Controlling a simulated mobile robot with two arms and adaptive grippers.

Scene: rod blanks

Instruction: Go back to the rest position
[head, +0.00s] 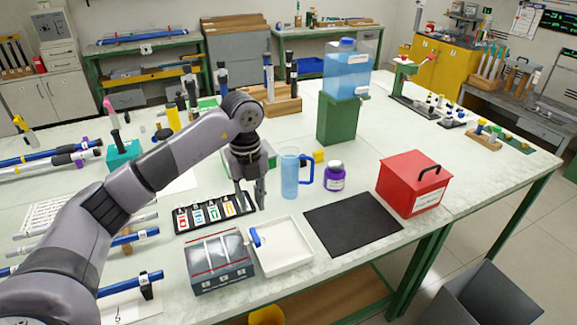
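My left arm comes in from the left and bends down over the middle of the table. My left gripper (250,197) points down with its two fingers apart and nothing visible between them. It is above and behind the white tray (287,262), next to the right end of the black card holder (214,213) and left of the blue jug (290,173). A small blue item (256,238) sits at the tray's left edge. My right gripper is not in view.
A grey box (220,268) stands beside the tray. A blue water tank (348,72) stands on a green stand (338,120). Blue rods (48,156) lie at the left.

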